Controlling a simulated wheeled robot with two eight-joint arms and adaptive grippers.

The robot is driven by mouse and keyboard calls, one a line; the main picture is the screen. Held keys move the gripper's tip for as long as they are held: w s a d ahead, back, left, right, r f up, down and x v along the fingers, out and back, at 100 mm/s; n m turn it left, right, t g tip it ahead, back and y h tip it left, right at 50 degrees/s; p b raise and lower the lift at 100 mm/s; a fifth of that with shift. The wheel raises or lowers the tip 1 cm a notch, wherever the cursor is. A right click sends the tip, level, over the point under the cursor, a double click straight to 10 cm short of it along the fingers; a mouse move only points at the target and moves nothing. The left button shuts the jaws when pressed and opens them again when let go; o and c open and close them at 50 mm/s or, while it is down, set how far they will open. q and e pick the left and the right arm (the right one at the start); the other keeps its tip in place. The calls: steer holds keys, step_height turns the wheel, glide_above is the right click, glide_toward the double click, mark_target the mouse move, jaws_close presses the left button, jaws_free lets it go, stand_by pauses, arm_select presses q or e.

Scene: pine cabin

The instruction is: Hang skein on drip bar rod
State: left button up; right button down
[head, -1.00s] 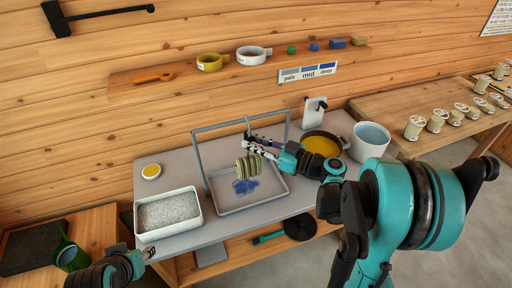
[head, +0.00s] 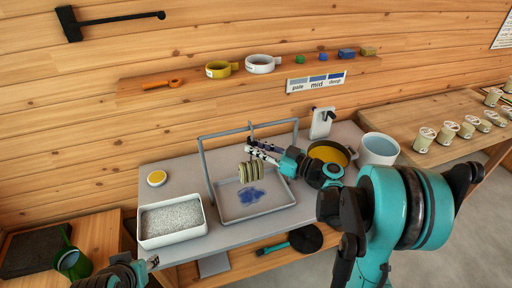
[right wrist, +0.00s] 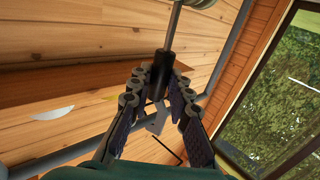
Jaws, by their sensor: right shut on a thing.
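The pale olive skein (head: 250,172) hangs in loops below my right gripper (head: 262,152), over the tray. My right gripper is shut on the dark handle (right wrist: 158,88) of a thin metal hanger, whose shaft runs to the skein at the top edge of the right wrist view. The grey drip bar rod (head: 222,133) spans the tray on two uprights. A small grey hook (head: 250,126) shows at the rod's height; I cannot tell whether it touches the rod. My left gripper (head: 152,262) is at the lower left, too small to read.
The drip tray (head: 282,206) holds a blue stain. A white bin of grey granules (head: 204,224) stands left of it. A pan of yellow liquid (head: 345,146) and a white pot (head: 361,150) stand right. A shelf (head: 130,94) runs along the wall behind.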

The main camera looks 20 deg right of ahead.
steer(key=c, duration=1.3)
jaws_free()
